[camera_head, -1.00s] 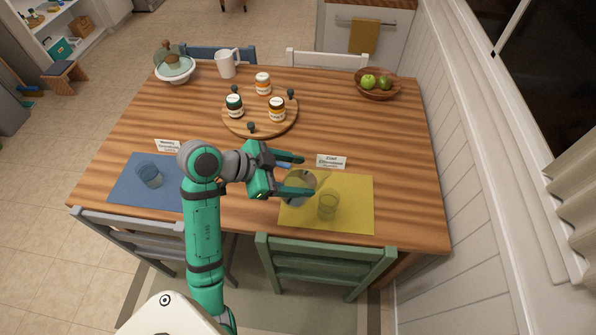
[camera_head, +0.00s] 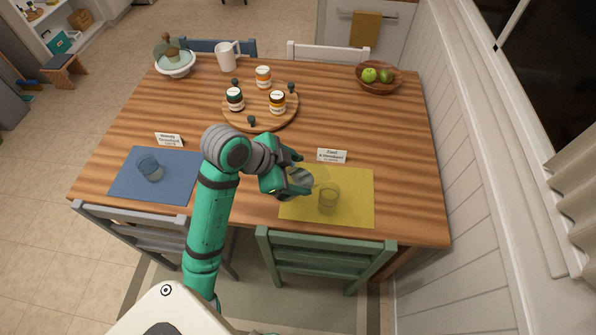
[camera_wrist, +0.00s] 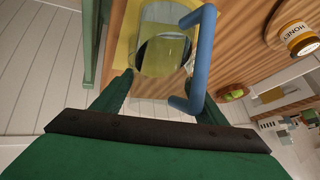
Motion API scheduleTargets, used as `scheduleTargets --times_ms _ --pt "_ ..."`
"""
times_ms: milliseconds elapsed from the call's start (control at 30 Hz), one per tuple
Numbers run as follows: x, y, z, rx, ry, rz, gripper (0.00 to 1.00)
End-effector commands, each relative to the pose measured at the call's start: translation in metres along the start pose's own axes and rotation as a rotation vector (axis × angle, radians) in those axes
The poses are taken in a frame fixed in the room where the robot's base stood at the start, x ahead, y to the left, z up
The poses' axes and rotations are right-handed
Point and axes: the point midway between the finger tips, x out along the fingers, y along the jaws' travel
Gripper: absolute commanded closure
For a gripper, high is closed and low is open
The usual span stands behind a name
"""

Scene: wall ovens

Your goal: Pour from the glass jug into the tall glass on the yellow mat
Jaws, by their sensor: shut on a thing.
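The clear glass jug (camera_head: 302,178) with a blue handle is in my gripper (camera_head: 296,174), above the left part of the yellow mat (camera_head: 355,210). It looks tilted toward the right. In the wrist view the jug (camera_wrist: 164,52) lies between the fingers (camera_wrist: 165,98), with its blue handle (camera_wrist: 203,65) on the right. The tall glass (camera_head: 329,198) stands on the yellow mat, to the right of and nearer than the jug. I cannot tell how much liquid the jug or the glass holds.
A place card (camera_head: 331,156) stands behind the yellow mat. A blue mat (camera_head: 130,185) with another glass (camera_head: 149,168) lies left. A round wooden board (camera_head: 240,121) with jars is farther back; a fruit bowl (camera_head: 371,89) is at back right. The table's right side is clear.

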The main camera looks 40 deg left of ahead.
Motion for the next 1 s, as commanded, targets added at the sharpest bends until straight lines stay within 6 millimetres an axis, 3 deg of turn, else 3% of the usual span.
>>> scheduleTargets --times_ms 500,1000 --pt "0.010 0.003 -0.004 0.137 -0.344 -0.058 0.96" --pt "0.009 0.005 -0.010 0.166 -0.428 -0.071 0.96"
